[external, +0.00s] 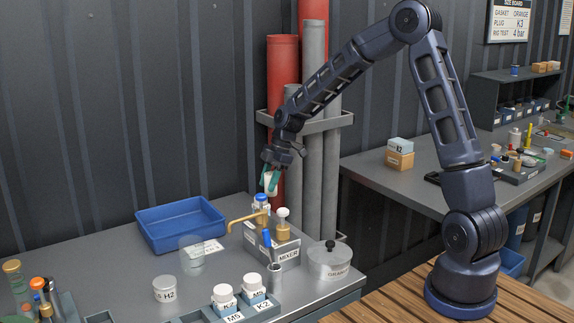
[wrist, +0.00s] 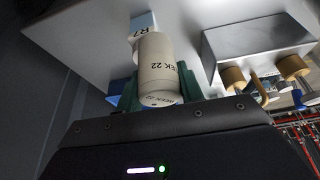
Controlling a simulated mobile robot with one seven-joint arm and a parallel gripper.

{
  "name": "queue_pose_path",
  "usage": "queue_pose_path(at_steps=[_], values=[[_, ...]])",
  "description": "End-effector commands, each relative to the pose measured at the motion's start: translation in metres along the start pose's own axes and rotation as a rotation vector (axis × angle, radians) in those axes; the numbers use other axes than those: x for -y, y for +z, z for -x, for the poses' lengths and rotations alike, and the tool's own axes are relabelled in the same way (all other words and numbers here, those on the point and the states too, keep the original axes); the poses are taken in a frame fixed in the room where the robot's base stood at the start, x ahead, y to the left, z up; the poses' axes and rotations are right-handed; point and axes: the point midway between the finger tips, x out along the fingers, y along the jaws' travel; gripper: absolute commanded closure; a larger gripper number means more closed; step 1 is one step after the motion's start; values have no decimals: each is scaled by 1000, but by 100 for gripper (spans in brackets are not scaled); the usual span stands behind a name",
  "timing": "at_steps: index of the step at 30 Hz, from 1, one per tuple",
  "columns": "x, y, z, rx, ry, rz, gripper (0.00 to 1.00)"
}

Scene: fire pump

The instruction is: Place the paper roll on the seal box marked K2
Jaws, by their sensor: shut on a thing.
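My gripper (external: 271,180) is shut on the paper roll, a white cylinder lettered WEEK 22, and holds it in the air above the bench near the mixer. The paper roll (wrist: 157,65) fills the middle of the wrist view between the green fingers (wrist: 160,88). In the external view the roll (external: 269,182) is small and partly covered by the fingers. A pale blue-white box marked K2 (external: 400,145) sits on an orange box (external: 399,160) on the right-hand bench, well away from my gripper.
Red and grey pipes (external: 283,100) rise behind. White-capped jars (external: 224,295), including one labelled K2, stand in front.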

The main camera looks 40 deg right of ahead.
Motion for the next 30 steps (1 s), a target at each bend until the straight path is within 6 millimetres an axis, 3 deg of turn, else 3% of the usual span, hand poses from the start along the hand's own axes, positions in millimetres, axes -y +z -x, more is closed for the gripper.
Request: queue_pose_path(at_steps=[4, 8, 24, 30], values=[[20, 39, 3, 1, -21, 44, 86], [33, 72, -7, 0, -21, 38, 86], [52, 181, -122, -1, 167, -415, 86], [50, 205, -146, 1, 254, -610, 86]])
